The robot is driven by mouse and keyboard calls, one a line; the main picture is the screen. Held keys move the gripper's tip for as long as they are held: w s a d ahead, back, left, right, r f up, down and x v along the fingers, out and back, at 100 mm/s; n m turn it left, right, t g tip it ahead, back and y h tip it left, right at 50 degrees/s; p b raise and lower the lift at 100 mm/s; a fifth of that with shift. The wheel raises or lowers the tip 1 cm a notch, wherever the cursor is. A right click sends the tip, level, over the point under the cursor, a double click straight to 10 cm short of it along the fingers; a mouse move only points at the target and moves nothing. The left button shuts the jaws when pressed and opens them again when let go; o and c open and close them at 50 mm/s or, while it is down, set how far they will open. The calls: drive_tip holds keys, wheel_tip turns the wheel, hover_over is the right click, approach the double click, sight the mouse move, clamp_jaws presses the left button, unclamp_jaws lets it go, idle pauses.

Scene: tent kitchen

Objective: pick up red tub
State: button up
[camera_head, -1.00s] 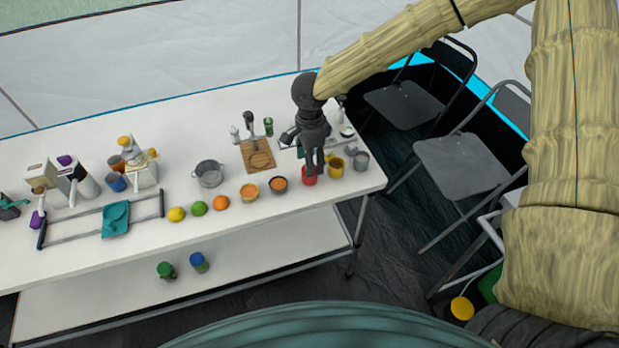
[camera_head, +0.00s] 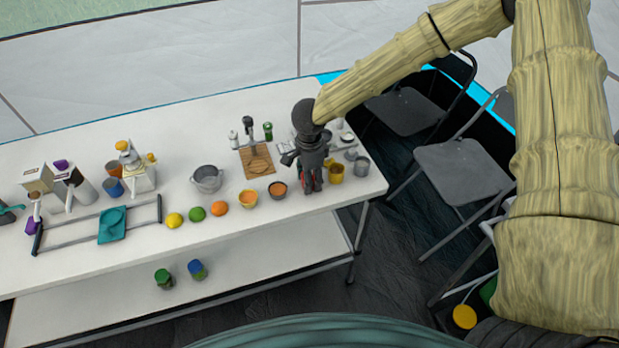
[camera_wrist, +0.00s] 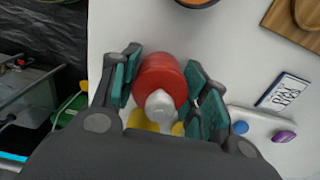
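The red tub (camera_wrist: 160,72) lies between the two teal-padded fingers of my gripper (camera_wrist: 162,64) in the wrist view. The fingers are spread on either side of it, close to its walls; I see no clear squeeze on it. A rounded grey object (camera_wrist: 160,104) shows just below the tub in this view. In the head view my gripper (camera_head: 312,186) points down over the right part of the table and hides nearly all of the tub.
A yellow tub (camera_head: 336,173) and a grey cup (camera_head: 361,166) stand close to the right of my gripper. A dark bowl with orange content (camera_head: 277,190) is close to the left. A wooden board (camera_head: 257,163) lies behind. Folding chairs (camera_head: 465,170) stand beyond the table's right end.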

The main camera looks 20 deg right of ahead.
drive_tip(key=shift+c, duration=0.9)
drive_tip(key=shift+r+p, duration=4.5)
